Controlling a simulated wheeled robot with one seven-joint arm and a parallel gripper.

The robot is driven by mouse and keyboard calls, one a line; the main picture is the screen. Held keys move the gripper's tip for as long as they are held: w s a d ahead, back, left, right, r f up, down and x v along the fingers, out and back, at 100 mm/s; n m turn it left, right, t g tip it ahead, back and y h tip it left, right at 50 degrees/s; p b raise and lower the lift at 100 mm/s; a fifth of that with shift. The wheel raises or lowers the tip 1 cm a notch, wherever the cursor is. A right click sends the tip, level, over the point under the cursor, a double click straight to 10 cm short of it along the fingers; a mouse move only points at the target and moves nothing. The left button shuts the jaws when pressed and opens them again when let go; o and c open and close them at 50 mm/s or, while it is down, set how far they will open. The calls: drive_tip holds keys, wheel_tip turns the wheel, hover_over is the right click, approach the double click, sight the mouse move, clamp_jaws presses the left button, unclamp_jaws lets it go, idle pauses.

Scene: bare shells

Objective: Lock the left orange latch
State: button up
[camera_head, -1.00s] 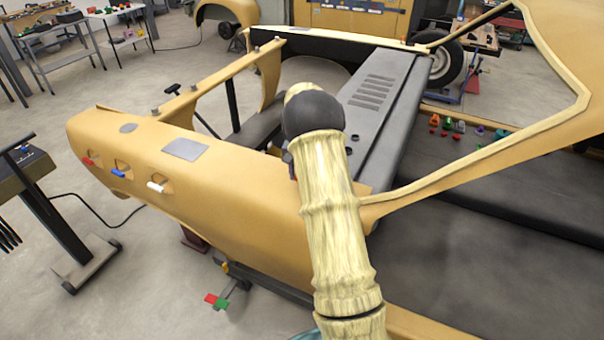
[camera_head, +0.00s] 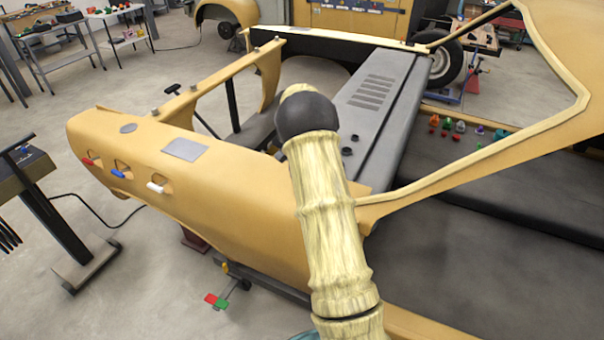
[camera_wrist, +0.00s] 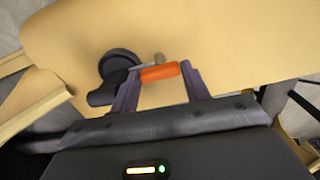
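The orange latch (camera_wrist: 160,73) shows in the wrist view as a short orange handle on the tan body panel. A small metal pin stands just behind it. My gripper (camera_wrist: 160,68) has its two purple fingers spread apart, with the orange handle lying across the gap between their tips. The right end of the handle is close to the right fingertip; I cannot tell whether they touch. In the head view my arm hides the gripper and the orange latch.
A black round part (camera_wrist: 119,65) with a dark lever sits left of the latch, close to the left finger. In the head view, red (camera_head: 88,161), blue (camera_head: 117,173) and white (camera_head: 156,187) handles line the tan car shell (camera_head: 230,210). Small coloured pieces (camera_head: 455,126) lie at the right.

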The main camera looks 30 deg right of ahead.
drive_tip(key=o, duration=0.4)
